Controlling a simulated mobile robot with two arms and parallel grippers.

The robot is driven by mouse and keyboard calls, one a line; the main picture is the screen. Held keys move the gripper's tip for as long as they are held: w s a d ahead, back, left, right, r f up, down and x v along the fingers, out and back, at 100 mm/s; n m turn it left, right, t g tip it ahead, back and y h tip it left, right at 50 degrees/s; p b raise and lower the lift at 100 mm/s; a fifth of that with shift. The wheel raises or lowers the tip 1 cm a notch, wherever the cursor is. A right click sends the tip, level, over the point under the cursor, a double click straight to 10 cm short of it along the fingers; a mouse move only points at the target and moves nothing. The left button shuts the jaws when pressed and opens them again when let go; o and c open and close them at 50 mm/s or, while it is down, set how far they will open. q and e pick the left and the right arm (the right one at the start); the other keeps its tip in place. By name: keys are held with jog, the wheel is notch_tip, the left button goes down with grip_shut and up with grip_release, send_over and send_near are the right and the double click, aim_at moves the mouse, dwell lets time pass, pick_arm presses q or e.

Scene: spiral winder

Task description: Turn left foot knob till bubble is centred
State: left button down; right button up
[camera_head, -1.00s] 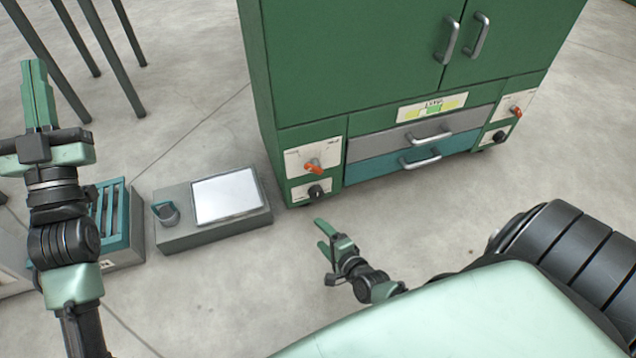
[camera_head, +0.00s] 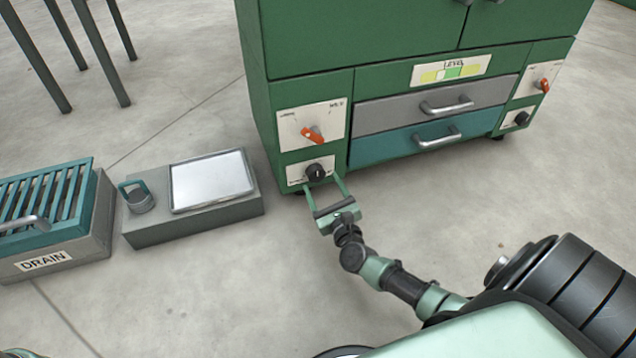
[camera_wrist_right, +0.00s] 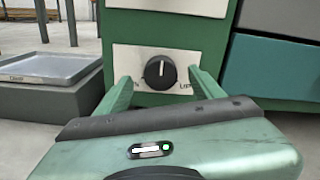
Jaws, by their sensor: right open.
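The left foot knob (camera_head: 316,172) is a black round knob on a white plate low on the left of the green cabinet. In the right wrist view the knob (camera_wrist_right: 159,72) has a white pointer mark near the top. My right gripper (camera_head: 321,184) is open, its fingers one on each side of the knob; I cannot tell whether they touch it. In the right wrist view the gripper (camera_wrist_right: 158,82) frames the knob with a gap on each side. The level strip (camera_head: 450,69) shows a green middle between yellow parts; its bubble is too small to make out.
An orange-red switch (camera_head: 313,134) sits just above the knob. A second black knob (camera_head: 521,118) is at the cabinet's right. Grey and teal drawers with handles lie between. A grey box with a pale tray (camera_head: 212,180) and a drain box (camera_head: 60,252) stand left on the floor.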

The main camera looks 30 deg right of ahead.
aim_at(317, 175)
jog(key=shift+b+x, duration=0.6)
jog(key=shift+x, duration=1.4)
jog(key=c, duration=1.4)
jog(key=shift+o, duration=0.2)
